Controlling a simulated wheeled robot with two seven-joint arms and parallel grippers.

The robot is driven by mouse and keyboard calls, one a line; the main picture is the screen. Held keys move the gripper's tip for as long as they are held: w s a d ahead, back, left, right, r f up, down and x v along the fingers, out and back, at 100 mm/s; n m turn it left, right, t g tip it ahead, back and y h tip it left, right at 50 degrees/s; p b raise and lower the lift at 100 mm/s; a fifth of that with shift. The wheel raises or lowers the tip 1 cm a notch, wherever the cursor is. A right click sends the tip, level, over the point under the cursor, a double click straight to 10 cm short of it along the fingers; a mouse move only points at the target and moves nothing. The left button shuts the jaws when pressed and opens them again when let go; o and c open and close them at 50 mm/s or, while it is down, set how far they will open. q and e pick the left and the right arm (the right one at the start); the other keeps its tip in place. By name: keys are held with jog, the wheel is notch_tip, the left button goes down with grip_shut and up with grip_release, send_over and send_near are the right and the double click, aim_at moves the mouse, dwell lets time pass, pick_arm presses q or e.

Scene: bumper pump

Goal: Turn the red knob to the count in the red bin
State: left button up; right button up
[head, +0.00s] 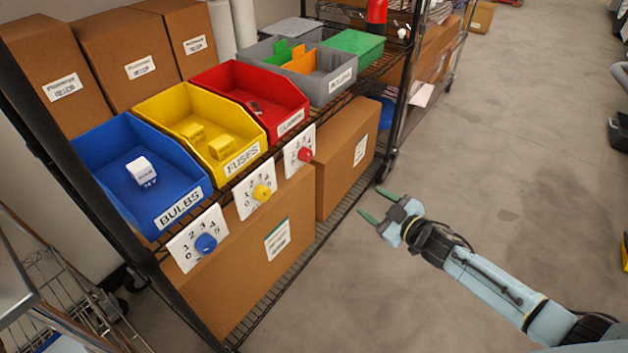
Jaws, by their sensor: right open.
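The red knob (305,154) sits on a white dial plate (293,143) with printed numbers, hung on the shelf's front edge. The plate is below the red bin (230,74), whose label seems to read CLAMPING or similar. A small dark item (256,107) lies in the red bin; its shape is hard to make out, and the near wall hides part of the floor. The number the red knob points at is too small to tell. My right gripper (372,203) is open and empty, to the right of and lower in the picture than the red knob, apart from it. My left gripper is out of view.
A yellow bin (184,99) with two yellow boxes and a yellow knob (261,193), and a blue bin (103,160) with one white box and a blue knob (206,243), stand to the left. A black shelf post (404,95) rises right of the red knob. Open floor lies right.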

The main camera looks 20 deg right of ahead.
jog(key=w+a+r+n+y+b, duration=0.1)
jog(key=a+r+n+y+b, duration=0.35)
jog(key=r, duration=0.25)
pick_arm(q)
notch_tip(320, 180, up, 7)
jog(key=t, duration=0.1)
pick_arm(e)
jog(key=b, duration=0.1)
send_near(309, 157)
jog(key=x, duration=0.3)
jog(key=b+x, duration=0.2)
jog(key=x, duration=0.2)
jog(key=shift+w+a+f, duration=0.1)
jog(key=shift+w, duration=0.2)
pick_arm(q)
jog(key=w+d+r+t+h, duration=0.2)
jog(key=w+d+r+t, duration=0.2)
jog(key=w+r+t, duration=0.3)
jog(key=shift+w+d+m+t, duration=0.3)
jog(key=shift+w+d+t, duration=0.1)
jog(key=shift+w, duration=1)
pick_arm(e)
jog(key=shift+w+a+y, duration=0.25)
jog(key=shift+w+a, duration=0.05)
jog(key=shift+w, duration=0.05)
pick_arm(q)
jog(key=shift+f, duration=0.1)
pick_arm(e)
jog(key=c, duration=1)
